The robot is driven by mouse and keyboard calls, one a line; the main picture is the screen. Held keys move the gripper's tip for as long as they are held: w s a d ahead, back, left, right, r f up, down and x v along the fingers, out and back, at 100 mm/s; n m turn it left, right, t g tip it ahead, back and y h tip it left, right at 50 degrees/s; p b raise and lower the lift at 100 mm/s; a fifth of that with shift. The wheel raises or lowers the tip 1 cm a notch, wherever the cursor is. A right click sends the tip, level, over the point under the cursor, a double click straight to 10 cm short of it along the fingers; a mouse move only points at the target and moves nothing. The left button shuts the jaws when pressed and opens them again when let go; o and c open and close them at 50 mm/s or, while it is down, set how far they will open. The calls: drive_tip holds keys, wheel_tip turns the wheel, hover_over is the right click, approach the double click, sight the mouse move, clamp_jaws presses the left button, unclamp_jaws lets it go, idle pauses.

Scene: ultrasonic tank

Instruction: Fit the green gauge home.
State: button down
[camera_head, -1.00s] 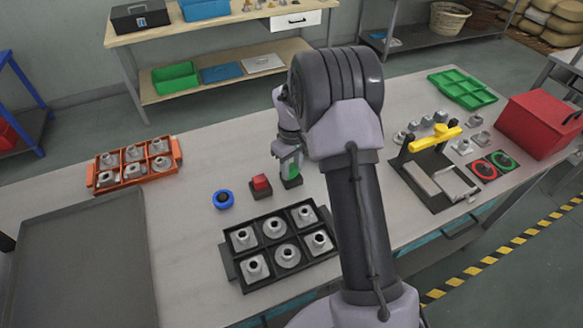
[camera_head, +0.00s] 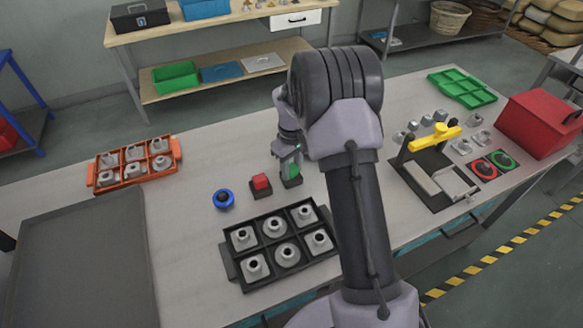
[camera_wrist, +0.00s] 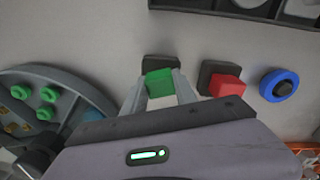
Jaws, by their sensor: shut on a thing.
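The green gauge (camera_wrist: 159,84) is a small green block between the two fingers of my gripper (camera_wrist: 160,92) in the wrist view. The gripper is shut on it. A dark square holder (camera_wrist: 160,63) shows just past the gauge; in the head view the gripper (camera_head: 288,168) points down at this holder (camera_head: 292,183), with a bit of green (camera_head: 294,169) at the fingers. Whether the gauge is seated in the holder or just above it, I cannot tell. The gauge's underside is hidden.
A red block (camera_head: 261,182) sits in a like dark holder to the left, with a blue ring (camera_head: 223,199) beyond. A black tray (camera_head: 231,270) of metal parts stands in front. A grey round fixture with green knobs (camera_wrist: 48,95) shows in the wrist view.

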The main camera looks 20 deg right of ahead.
sight(292, 167)
idle(0.3)
drive_tip(key=c, duration=0.9)
unclamp_jaws()
drive_tip(key=shift+f, duration=0.1)
wheel_tip(292, 167, up, 18)
drive_tip(key=p, duration=0.4)
drive_tip(key=shift+f+p, duration=0.25)
drive_tip(key=shift+p, duration=0.15)
